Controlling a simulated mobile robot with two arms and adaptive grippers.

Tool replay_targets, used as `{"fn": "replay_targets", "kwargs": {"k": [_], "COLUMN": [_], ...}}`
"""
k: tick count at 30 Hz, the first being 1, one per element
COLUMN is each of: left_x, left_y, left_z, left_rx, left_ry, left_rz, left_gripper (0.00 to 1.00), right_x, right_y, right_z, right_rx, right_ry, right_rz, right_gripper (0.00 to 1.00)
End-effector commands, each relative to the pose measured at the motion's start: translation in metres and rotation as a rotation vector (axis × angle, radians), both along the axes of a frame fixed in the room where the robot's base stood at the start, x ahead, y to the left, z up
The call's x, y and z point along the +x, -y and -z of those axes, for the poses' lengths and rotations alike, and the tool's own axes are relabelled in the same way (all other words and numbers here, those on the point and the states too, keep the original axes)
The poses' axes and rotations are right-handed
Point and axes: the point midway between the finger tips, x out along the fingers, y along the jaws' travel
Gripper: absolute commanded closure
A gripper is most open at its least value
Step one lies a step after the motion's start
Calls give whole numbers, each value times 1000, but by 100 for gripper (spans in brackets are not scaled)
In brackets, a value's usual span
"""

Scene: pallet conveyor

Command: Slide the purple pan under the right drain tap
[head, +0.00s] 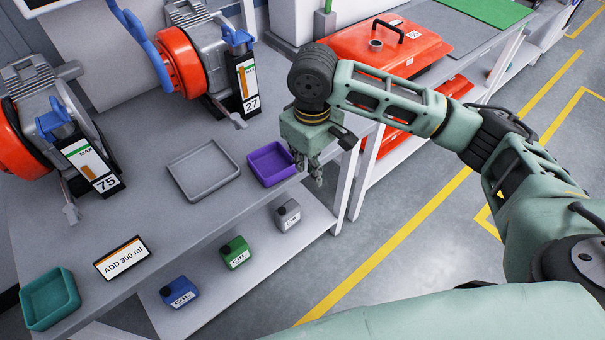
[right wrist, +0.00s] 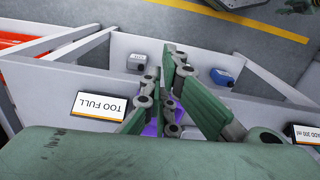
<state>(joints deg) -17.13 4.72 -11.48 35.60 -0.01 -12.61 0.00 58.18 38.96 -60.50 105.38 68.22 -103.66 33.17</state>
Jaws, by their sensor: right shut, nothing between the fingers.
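The purple pan (head: 268,166) sits on the bench near its front edge, right of a flat grey tray (head: 203,170). The right drain tap (head: 238,120) is a small grey lever under the right-hand orange and grey machine (head: 205,72), behind and left of the pan. My right gripper (head: 310,175) is shut and empty, pointing down at the pan's right side; I cannot tell whether it touches. In the right wrist view the fingers (right wrist: 174,62) are close together and hide most of the purple pan (right wrist: 150,131).
A teal pan (head: 49,298) and an "ADD 300 ml" sign (head: 122,257) stand at left along the bench. Small blue (head: 179,293), green (head: 235,253) and grey (head: 287,214) bottles stand on the lower shelf. A "TOO FULL" sign (right wrist: 100,106) shows in the wrist view.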

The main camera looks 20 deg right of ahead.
Motion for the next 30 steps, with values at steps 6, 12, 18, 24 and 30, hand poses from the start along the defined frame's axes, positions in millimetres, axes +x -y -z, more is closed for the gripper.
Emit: {"fn": "replay_targets", "kwargs": {"k": [6,12,18,24,30], "left_x": [-1,-1,-2,-2,-2], "left_y": [0,1,2,3,3], "left_z": [-2,-4,-8,-10,-10], "left_rx": [0,-1,-2,-3,-3], "left_ry": [-1,-2,-4,-4,-4], "left_rz": [0,-1,-2,-2,-2], "left_gripper": [60,60,60,60,60], "right_x": [-1,-1,22,34,36], "right_y": [0,0,-10,-16,-17], "right_z": [41,85,90,91,92], "right_rx": [-1,1,1,2,2], "right_ry": [-5,-4,3,1,1], "right_rz": [0,0,-1,-2,-2], "right_gripper": [100,100,100,100,100]}}
